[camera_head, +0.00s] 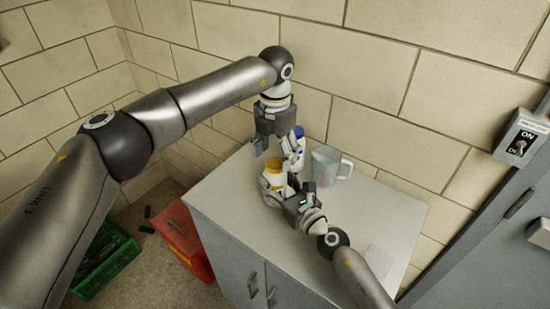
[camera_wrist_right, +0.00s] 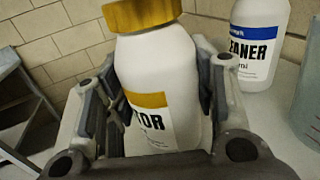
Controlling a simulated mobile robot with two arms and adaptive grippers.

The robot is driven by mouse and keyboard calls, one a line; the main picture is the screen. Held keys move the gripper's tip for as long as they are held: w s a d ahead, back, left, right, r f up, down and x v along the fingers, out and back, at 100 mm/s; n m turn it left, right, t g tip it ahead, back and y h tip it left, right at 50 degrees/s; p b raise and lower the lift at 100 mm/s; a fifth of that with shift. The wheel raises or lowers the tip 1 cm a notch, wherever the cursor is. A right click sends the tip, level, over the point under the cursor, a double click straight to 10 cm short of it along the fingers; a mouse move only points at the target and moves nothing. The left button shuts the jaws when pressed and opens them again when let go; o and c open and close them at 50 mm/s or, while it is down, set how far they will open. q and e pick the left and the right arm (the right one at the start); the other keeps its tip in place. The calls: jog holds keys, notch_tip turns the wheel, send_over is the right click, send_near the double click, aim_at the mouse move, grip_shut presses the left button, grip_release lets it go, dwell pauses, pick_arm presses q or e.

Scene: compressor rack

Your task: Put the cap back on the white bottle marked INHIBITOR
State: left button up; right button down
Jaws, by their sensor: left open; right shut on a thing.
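The white INHIBITOR bottle (camera_wrist_right: 156,85) has a yellow-banded label, of which only the end "TOR" is readable in the right wrist view. My right gripper (camera_head: 273,186) is shut around its body above the cabinet top. The yellow cap (camera_head: 275,164) sits on top of the bottle; it also shows at the top edge of the right wrist view (camera_wrist_right: 140,14). I cannot tell whether it is screwed tight. My left gripper (camera_head: 272,147) is open, pointing down just above the cap, with no visible hold on it.
A white CLEANER bottle (camera_wrist_right: 258,42) with a blue cap (camera_head: 298,131) stands close behind. A clear jug (camera_head: 325,166) is right of it. The cabinet top (camera_head: 225,200) is free at left and front. A red box (camera_head: 185,238) and green crate (camera_head: 108,260) are on the floor.

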pick_arm(q)
notch_tip(320, 180, up, 10)
jog(key=shift+f, duration=0.15)
pick_arm(e)
jog(key=c, duration=0.5)
grip_release()
jog(key=v, duration=1.1)
jog(key=shift+d, duration=0.1)
jog(key=shift+s+d, duration=0.2)
jog(key=shift+s, duration=0.2)
